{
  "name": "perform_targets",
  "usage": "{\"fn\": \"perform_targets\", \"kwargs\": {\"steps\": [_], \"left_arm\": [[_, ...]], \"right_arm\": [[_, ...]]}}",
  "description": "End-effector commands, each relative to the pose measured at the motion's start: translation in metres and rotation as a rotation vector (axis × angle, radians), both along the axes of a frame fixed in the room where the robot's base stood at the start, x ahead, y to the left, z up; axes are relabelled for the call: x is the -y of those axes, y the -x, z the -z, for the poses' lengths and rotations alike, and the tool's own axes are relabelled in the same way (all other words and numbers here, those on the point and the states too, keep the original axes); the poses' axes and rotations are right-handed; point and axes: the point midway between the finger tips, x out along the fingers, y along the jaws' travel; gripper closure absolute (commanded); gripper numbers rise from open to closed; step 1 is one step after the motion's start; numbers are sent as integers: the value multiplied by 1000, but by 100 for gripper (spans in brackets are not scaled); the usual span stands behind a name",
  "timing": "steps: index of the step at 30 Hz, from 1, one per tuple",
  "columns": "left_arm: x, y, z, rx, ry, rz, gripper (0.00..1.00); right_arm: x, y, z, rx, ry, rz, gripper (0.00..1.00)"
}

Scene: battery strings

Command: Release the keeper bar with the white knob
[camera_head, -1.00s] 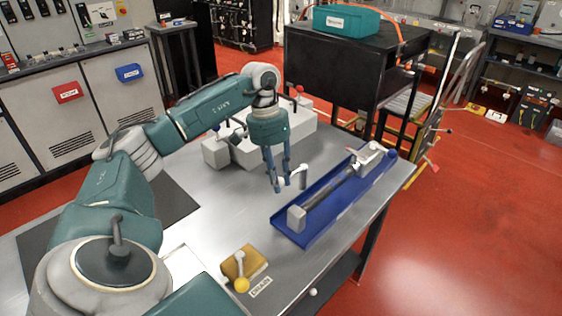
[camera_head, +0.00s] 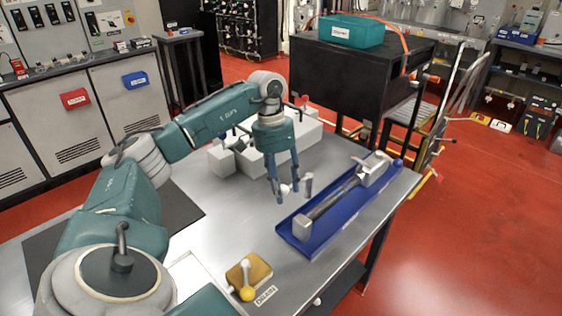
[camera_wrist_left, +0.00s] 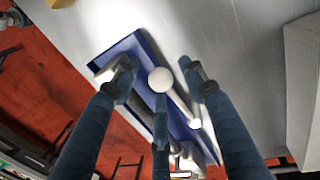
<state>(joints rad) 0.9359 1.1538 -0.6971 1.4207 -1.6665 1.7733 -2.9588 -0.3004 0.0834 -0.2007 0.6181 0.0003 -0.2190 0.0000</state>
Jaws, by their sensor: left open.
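A round white knob (camera_head: 285,190) stands above the grey table, beside a short grey upright post (camera_head: 308,184). It also shows in the left wrist view as a white ball (camera_wrist_left: 160,80) with a pale bar running off behind it. My left gripper (camera_head: 284,196) points down at the knob with its fingers apart around it. In the left wrist view the blue fingers (camera_wrist_left: 160,95) are spread and the ball shows between their tips. I cannot tell whether any finger touches it. The bar's joint with the post is partly hidden. My right gripper is not in view.
A blue tray (camera_head: 290,236) holding a grey bar and blocks lies to the right. White blocks (camera_head: 268,152) stand behind the gripper.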

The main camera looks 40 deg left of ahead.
Motion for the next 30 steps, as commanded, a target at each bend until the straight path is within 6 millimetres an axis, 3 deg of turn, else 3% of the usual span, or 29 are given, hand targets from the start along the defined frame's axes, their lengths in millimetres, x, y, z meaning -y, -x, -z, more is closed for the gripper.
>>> {"fn": "perform_targets", "kwargs": {"steps": [5,16,30], "left_arm": [[-3,-1,-18,5,1,0,57],[-20,0,-100,6,1,-3,57],[-24,2,-118,0,0,-2,57]], "right_arm": [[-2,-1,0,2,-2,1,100],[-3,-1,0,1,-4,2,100],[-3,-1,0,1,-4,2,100]]}}
